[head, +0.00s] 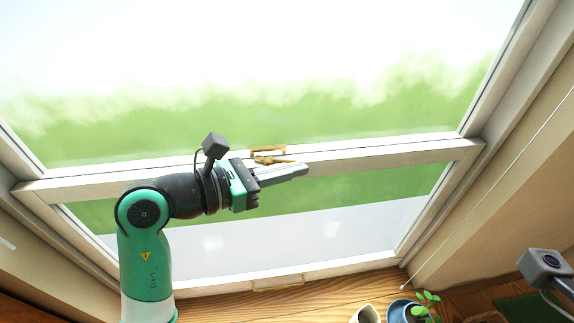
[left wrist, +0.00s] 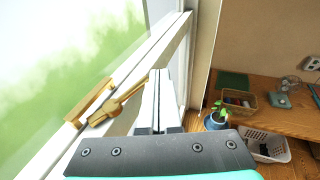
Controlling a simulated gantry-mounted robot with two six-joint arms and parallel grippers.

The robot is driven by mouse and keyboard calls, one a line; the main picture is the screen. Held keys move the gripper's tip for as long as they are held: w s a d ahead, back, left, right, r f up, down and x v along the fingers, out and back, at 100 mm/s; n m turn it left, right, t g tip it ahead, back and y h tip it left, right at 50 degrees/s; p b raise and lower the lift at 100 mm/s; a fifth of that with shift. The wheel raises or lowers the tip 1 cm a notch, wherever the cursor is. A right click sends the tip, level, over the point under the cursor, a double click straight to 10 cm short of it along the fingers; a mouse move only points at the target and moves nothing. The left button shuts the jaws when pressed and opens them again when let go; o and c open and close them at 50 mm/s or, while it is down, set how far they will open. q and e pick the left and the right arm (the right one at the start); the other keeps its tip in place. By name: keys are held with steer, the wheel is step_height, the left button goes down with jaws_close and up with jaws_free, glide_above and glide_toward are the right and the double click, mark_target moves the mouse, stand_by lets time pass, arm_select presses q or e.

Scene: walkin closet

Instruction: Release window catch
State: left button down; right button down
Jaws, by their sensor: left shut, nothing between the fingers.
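The brass window catch (head: 275,160) sits on the meeting rail in the middle of the window. Its lever also shows in the left wrist view (left wrist: 117,105), left of my fingers. A brass keeper (head: 268,150) lies just behind it, and also shows in the left wrist view (left wrist: 90,103). My left gripper (head: 304,169) is shut and empty, its fingers lying along the rail on the near side of the catch. In the left wrist view its fingertips (left wrist: 160,75) are close to the lever's end; I cannot tell whether they touch. My right gripper is out of view.
A brass sash handle (head: 278,284) is on the bottom rail. A white cup (head: 365,314) and a potted plant (head: 405,311) stand on the wooden surface below, near a hanging cord (head: 440,233). A basket (left wrist: 238,101) and white crate (left wrist: 264,145) lie to the right.

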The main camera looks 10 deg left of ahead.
arm_select(q)
steer(key=shift+w, duration=0.1)
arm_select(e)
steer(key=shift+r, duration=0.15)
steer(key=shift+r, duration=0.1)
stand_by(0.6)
